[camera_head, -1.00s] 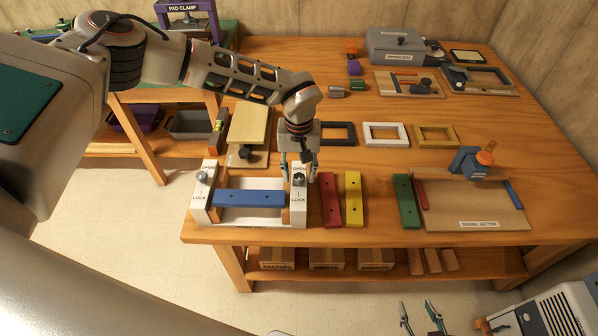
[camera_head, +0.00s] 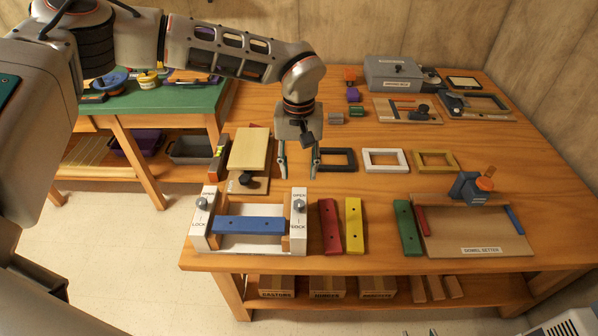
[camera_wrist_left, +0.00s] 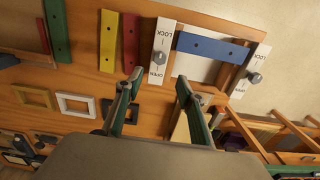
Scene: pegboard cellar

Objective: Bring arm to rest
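My left gripper (camera_head: 298,166) is open and empty above the workbench, behind the right end of the white clamp fixture (camera_head: 252,241). The fixture holds a blue bar (camera_head: 248,225) between two white end blocks marked OPEN and LOCK, each with a grey knob. In the left wrist view, the gripper's green-edged fingers (camera_wrist_left: 157,98) are spread apart, with the fixture and blue bar (camera_wrist_left: 212,47) beyond them. Nothing is between the fingers.
Red (camera_head: 329,226) and yellow (camera_head: 354,225) bars lie right of the fixture, near a green bar (camera_head: 407,227) and the dowel setter board (camera_head: 480,240). Black, white (camera_head: 386,160) and gold frames lie farther back. A green-topped table (camera_head: 150,103) stands at left.

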